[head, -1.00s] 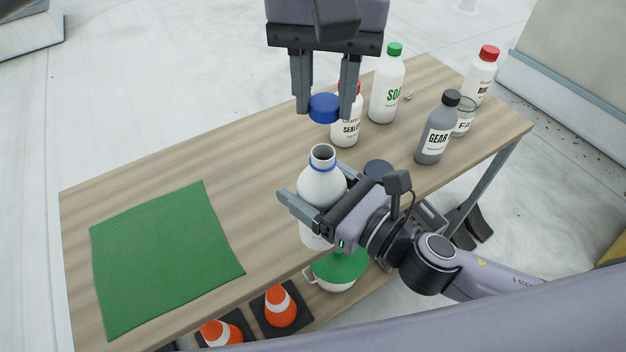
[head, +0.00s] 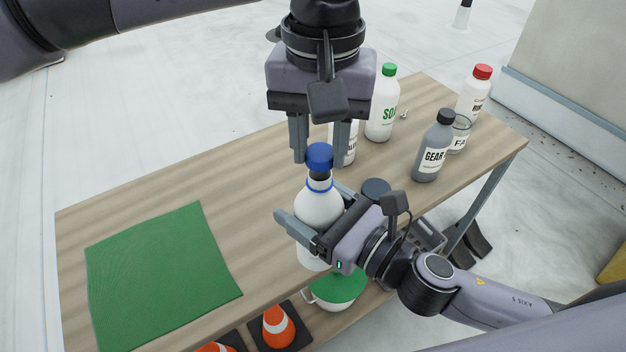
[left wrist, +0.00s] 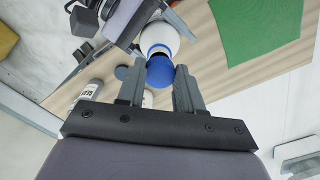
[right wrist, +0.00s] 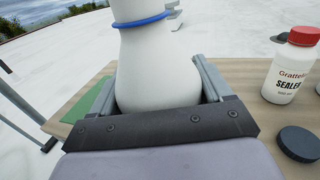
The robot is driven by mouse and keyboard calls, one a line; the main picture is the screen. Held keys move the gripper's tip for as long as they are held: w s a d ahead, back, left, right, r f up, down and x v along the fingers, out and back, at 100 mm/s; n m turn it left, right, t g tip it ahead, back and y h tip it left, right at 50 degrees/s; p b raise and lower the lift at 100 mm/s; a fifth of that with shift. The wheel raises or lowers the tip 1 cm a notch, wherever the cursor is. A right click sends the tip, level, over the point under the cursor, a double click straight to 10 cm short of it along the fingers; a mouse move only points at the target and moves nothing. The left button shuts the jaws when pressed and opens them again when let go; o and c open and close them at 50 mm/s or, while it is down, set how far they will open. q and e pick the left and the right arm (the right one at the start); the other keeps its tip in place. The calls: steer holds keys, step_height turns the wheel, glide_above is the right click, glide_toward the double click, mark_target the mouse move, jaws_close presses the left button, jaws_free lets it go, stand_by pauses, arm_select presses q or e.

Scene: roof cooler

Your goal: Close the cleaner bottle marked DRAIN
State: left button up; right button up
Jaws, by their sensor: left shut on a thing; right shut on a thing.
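The white bottle (head: 318,207) with a blue neck ring stands at the table's front edge; its label is out of sight, so I cannot read DRAIN. My right gripper (head: 308,203) is shut around its body, which also fills the right wrist view (right wrist: 155,65). My left gripper (head: 320,157) points down and is shut on the blue cap (head: 319,155). The cap is right over the bottle's neck, slightly tilted in the head view; a dark band shows between cap and ring. I cannot tell if they touch. The left wrist view shows the cap (left wrist: 160,72) between the fingers.
A SEALER bottle (right wrist: 291,70) stands behind my left gripper. A SOAP bottle (head: 382,108), a grey GEAR bottle (head: 434,150) and a red-capped bottle (head: 471,97) stand further right. A dark round lid (head: 376,188) lies near the bottle. A green cloth (head: 160,270) lies left.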

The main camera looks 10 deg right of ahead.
mark_target(317, 153)
arm_select(q)
steer(key=shift+f, duration=0.15)
arm_select(e)
steer(key=shift+r, duration=0.15)
arm_select(q)
steer(key=shift+f, duration=0.75)
steer(key=shift+f, duration=0.6)
arm_select(e)
jaws_close()
arm_select(q)
steer(key=m, duration=0.4)
steer(key=shift+m, duration=0.3)
steer(key=m, duration=0.5)
steer(key=shift+w+a, duration=0.1)
steer(key=shift+w, duration=0.05)
steer(key=o, duration=1)
